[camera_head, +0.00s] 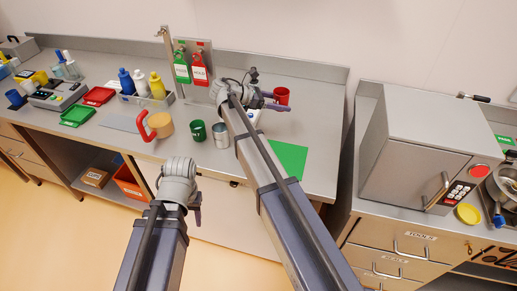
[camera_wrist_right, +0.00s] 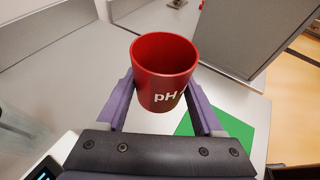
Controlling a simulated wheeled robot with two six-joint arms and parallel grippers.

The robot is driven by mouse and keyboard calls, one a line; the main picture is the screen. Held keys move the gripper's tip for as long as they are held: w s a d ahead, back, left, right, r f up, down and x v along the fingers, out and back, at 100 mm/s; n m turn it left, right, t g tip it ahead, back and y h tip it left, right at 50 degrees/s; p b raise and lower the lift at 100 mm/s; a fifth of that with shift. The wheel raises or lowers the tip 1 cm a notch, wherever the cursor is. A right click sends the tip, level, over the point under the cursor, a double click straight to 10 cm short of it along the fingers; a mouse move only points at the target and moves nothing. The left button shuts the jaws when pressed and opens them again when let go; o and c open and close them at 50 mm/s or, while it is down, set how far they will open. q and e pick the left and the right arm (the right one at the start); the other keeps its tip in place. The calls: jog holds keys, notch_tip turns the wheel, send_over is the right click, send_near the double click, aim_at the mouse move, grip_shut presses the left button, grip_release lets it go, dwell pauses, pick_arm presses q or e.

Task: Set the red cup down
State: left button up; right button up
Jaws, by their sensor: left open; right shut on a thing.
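The red cup (camera_head: 281,96) is at the back right of the left counter in the head view. I cannot tell whether the cup's base touches the counter. My left gripper (camera_head: 196,207) is empty and in front of the counter; its fingers are small in the head view.
A green mat (camera_head: 289,158) lies on the counter's right part, with free grey surface around it. A green cup (camera_head: 198,131) and a metal can (camera_head: 221,135) stand left of my right arm. A grey oven (camera_head: 420,150) stands on the right counter.

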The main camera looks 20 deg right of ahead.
jog(key=s+a+f+n+t+y+b, duration=0.1)
jog(key=s+a+n+t, duration=0.1)
jog(key=a+n+t, duration=0.35)
jog(key=s+a+f+n+t+y+b, duration=0.1)
jog(key=s+a+f+n+t+b, duration=0.15)
jog(key=a, duration=0.55)
jog(key=shift+m, duration=0.3)
jog(key=f+b, duration=0.1)
jog(key=f, duration=0.1)
jog(key=f+b, duration=0.1)
jog(key=b, duration=0.1)
jog(key=w+f+b, duration=0.1)
jog(key=f+b, duration=0.1)
jog(key=shift+f, duration=0.35)
jog(key=shift+f+b, duration=0.1)
jog(key=shift+b, duration=0.2)
notch_tip(320, 180, down, 4)
jog(key=b, duration=0.3)
jog(key=shift+r, duration=0.25)
jog(key=shift+f+b, duration=0.15)
jog(key=shift+b, duration=0.25)
jog(key=o, duration=1.4)
